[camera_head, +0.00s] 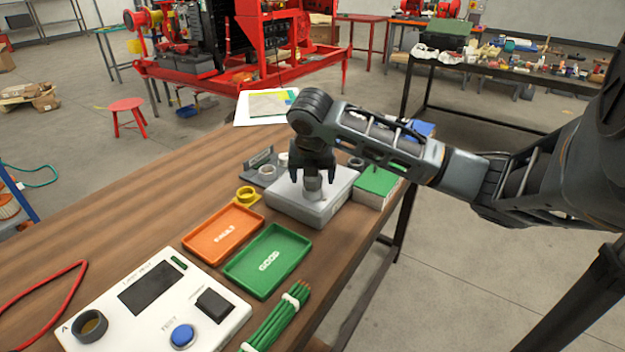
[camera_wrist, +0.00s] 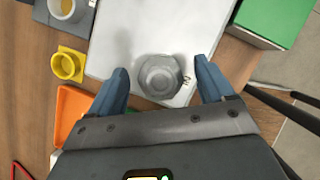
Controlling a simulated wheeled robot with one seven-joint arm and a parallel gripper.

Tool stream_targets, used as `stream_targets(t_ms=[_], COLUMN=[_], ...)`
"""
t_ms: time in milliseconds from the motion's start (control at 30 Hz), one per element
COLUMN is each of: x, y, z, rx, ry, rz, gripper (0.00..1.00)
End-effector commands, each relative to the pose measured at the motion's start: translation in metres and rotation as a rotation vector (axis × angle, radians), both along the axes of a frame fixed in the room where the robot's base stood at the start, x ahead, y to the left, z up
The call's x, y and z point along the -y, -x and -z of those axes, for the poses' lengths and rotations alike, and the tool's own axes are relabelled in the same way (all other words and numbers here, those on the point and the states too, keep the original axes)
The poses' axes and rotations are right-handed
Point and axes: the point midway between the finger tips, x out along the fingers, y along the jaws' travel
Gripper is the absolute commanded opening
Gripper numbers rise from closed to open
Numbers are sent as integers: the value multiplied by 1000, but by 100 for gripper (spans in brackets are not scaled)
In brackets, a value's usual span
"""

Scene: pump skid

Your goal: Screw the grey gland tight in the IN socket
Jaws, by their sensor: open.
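The grey gland (camera_wrist: 160,76) stands upright on top of a light grey box (camera_head: 290,208), with its hexagonal top seen from above in the wrist view. It also shows in the head view (camera_head: 313,187), below my gripper. Lettering lies just to its right on the box, partly hidden. The socket under the gland is hidden. My gripper (camera_head: 314,172) points straight down over the gland. In the wrist view my gripper's two fingers (camera_wrist: 164,80) are open, one on each side of the gland, with clear gaps.
Left of the box are a yellow holder (camera_head: 246,196) and a grey rack (camera_head: 262,168) with rings. In front lie an orange FAULT tray (camera_head: 222,232) and a green GOOD tray (camera_head: 268,261). A green block (camera_head: 377,187) stands right of the box, near the table edge.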

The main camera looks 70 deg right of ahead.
Motion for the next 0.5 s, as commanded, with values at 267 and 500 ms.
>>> stream_targets(t_ms=[267, 500], x=[1, 1], y=[1, 1], z=[3, 2], rx=[0, -1], ry=[2, 2], rz=[-169, -411], gripper=[81, 81])
